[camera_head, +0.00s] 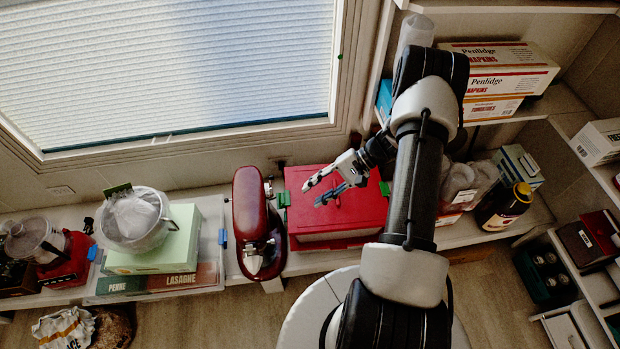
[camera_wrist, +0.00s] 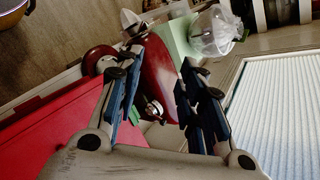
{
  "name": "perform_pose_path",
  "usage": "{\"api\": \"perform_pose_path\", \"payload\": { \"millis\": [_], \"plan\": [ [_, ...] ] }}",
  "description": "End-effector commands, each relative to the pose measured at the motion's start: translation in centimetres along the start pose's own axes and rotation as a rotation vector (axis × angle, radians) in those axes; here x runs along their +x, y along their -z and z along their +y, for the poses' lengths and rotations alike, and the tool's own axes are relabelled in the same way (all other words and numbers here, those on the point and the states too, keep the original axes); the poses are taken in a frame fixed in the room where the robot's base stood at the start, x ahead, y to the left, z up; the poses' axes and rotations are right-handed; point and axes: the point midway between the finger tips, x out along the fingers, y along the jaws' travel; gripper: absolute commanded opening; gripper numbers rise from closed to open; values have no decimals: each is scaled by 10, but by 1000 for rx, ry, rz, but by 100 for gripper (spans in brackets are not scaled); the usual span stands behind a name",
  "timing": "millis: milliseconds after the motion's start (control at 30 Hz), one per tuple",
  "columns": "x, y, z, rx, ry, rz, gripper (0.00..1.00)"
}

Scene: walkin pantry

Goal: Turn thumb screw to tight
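A red stand mixer (camera_head: 248,212) with silver trim stands on the low shelf below the window. In the wrist view the mixer (camera_wrist: 160,72) shows between and beyond my fingers. A small silver and dark part (camera_wrist: 153,108) sits on its side; I cannot tell whether this is the thumb screw, or how tight it is. My gripper (camera_head: 322,190) is above the red box, to the right of the mixer, pointing left toward it. In the wrist view my gripper (camera_wrist: 161,65) has its two fingers well apart, with nothing held. It appears clear of the mixer.
A red box (camera_head: 337,212) lies under my gripper, right of the mixer. Left of the mixer are a green box (camera_head: 150,258) with a bagged bowl (camera_head: 135,220) on top. The window blind (camera_head: 170,70) is behind. Napkin boxes (camera_head: 497,68) and a dark jar (camera_head: 503,206) stand right.

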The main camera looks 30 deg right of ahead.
Motion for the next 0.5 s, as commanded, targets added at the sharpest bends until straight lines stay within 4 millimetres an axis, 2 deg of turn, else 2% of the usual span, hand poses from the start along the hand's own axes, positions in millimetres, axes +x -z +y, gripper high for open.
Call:
{"api": "perform_pose_path", "payload": {
  "millis": [33,200,500],
  "plan": [
    [-4,-5,-9,-20,-22,2,36],
    [-11,-20,-26,-59,-78,6,36],
    [-16,-30,-37,-85,-116,9,36]
  ]
}}
